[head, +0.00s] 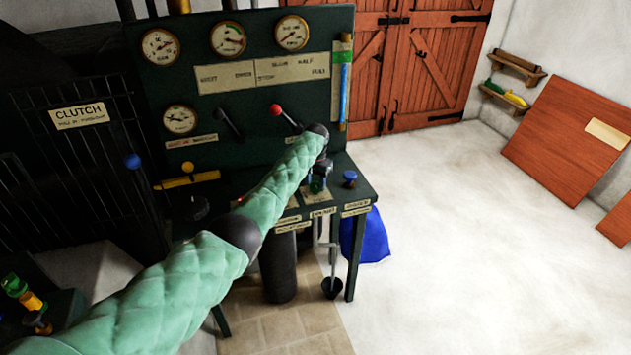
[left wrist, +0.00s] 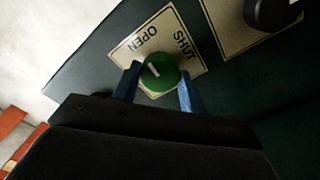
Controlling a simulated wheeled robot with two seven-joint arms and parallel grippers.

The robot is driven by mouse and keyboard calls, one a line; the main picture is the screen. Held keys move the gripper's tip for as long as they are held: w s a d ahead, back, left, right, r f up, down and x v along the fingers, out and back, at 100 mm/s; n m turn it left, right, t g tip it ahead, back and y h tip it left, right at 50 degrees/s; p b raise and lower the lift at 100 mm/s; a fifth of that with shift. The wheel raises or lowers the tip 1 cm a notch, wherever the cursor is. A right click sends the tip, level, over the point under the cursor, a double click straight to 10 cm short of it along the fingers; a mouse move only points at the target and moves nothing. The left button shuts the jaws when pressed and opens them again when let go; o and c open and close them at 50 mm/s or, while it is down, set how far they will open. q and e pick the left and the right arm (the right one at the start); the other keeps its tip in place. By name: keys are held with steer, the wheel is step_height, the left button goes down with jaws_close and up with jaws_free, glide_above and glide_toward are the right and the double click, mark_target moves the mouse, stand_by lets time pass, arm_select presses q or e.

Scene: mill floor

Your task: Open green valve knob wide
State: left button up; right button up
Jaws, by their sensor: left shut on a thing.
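The green valve knob (left wrist: 160,72) sits on a cream plate (left wrist: 128,52) lettered OPEN and SHUT in the left wrist view. A white mark on the knob points up and to the left in that view, toward the OPEN side. My left gripper (left wrist: 158,88) has its blue fingers on either side of the knob and is shut on it. In the head view my left arm reaches over the desk, and the left gripper (head: 319,172) is at the desk top with the green knob (head: 317,186) partly showing below it. My right gripper is not in view.
A blue knob (head: 350,178) stands on the desk just right of my left gripper. A black knob (left wrist: 272,12) on its own plate shows in the left wrist view. A red-tipped lever (head: 277,110) and several gauges are on the panel behind.

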mark_target(316, 184)
arm_select(q)
steer(key=shift+r+n, duration=0.1)
steer(key=shift+n, duration=0.2)
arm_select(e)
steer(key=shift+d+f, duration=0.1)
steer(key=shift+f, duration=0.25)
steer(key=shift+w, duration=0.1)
arm_select(q)
steer(key=o, duration=1)
steer(key=shift+c, duration=0.2)
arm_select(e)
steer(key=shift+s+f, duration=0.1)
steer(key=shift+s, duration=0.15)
arm_select(q)
steer(key=shift+r, duration=0.3)
steer(key=shift+w+r+b, duration=0.1)
steer(key=shift+r+b, duration=0.9)
steer(key=shift+r, duration=2.55)
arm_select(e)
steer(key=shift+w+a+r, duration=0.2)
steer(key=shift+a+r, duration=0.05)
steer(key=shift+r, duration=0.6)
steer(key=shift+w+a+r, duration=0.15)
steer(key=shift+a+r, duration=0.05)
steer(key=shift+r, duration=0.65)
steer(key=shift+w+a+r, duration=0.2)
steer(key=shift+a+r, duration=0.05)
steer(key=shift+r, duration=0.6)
